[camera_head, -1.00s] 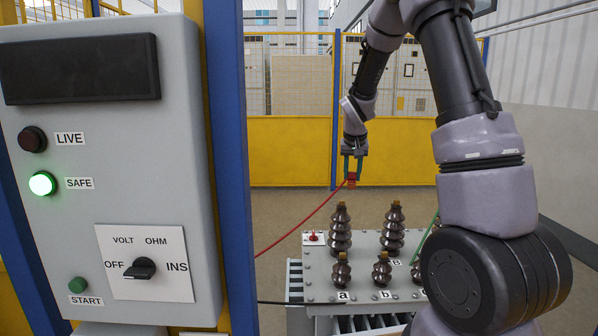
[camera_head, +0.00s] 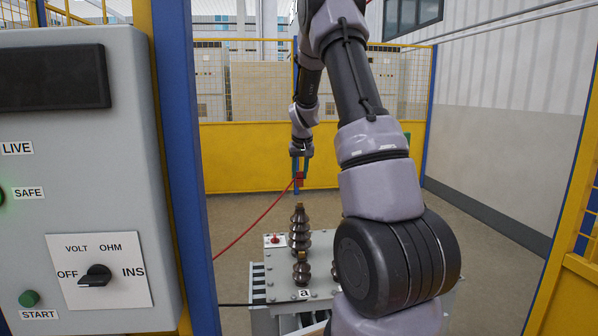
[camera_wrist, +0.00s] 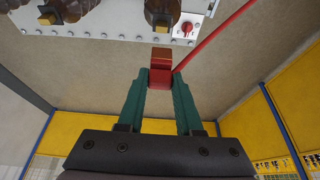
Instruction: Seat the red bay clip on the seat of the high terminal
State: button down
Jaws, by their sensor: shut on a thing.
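My gripper (camera_head: 299,177) is shut on the red bay clip (camera_head: 299,182), and a red lead runs from the clip down to the left. In the wrist view the clip (camera_wrist: 161,72) sits between the green fingertips, with a brown part at its far end. The clip is in the air above the tall brown ribbed terminal (camera_head: 300,228), apart from its top. That terminal stands on the grey transformer lid. The wrist view shows a terminal top with a brass-coloured end (camera_wrist: 162,20) beyond the clip. My arm hides the other tall terminal in the head view.
A shorter terminal (camera_head: 302,268) stands in front, by label "a". A red knob (camera_head: 275,240) is on the lid's left corner. The grey control panel (camera_head: 80,190) with its blue post fills the left. Yellow fencing (camera_head: 245,158) stands behind; open floor lies to the right.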

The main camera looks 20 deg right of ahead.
aim_at(300, 179)
jog(key=shift+f, duration=2.4)
jog(key=shift+f, duration=1.65)
jog(key=c, duration=0.5)
grip_release()
jog(key=v, duration=1.1)
